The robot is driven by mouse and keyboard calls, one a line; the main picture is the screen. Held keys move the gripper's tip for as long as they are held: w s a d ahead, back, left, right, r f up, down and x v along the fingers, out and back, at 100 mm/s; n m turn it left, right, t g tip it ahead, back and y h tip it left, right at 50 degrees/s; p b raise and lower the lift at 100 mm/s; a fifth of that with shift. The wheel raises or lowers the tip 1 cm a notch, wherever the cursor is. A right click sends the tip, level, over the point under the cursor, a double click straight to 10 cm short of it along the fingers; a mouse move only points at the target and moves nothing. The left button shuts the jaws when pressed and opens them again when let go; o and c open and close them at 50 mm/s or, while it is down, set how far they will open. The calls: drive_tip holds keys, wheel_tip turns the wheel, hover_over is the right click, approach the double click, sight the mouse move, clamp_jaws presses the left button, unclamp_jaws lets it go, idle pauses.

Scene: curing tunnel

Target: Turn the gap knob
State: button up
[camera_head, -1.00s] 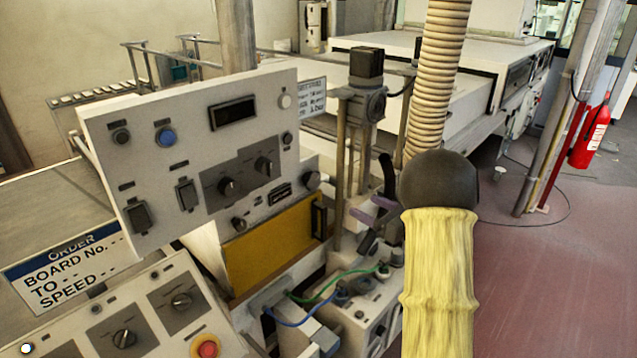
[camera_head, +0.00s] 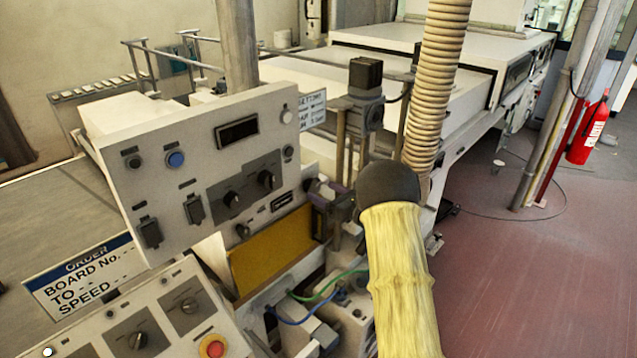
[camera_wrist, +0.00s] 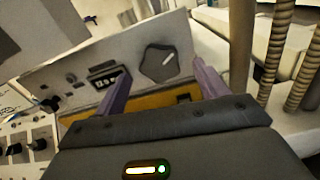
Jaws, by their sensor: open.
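The dark knob with a pale pointer mark (camera_wrist: 158,62), right of a small counter (camera_wrist: 108,78), fits the gap knob; no label on it is readable. It sits on the lower right of the upright control panel (camera_head: 215,165). My gripper (camera_wrist: 161,76) is open, with one purple finger left and one right of the knob in the wrist view. I cannot tell whether the fingertips reach around it or stop short. In the head view my gripper (camera_head: 325,189) is at the panel's right edge and largely hides the knob.
Two dark knobs (camera_head: 250,190) are close to the left on the panel. A yellow plate (camera_head: 270,252) lies below. A post with a black motor block (camera_head: 366,80) and a ribbed hose (camera_head: 437,80) stand to the right. A lower console (camera_head: 150,320) has a red button.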

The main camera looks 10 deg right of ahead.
sight(315, 188)
drive_tip(key=shift+p+x, duration=0.45)
drive_tip(key=shift+x, duration=1.15)
drive_tip(key=c, duration=1)
drive_tip(key=m+b, duration=0.1)
drive_tip(key=b, duration=0.1)
drive_tip(key=shift+d+f+b, duration=0.1)
drive_tip(key=shift+f+b, duration=0.1)
drive_tip(key=shift+b, duration=0.15)
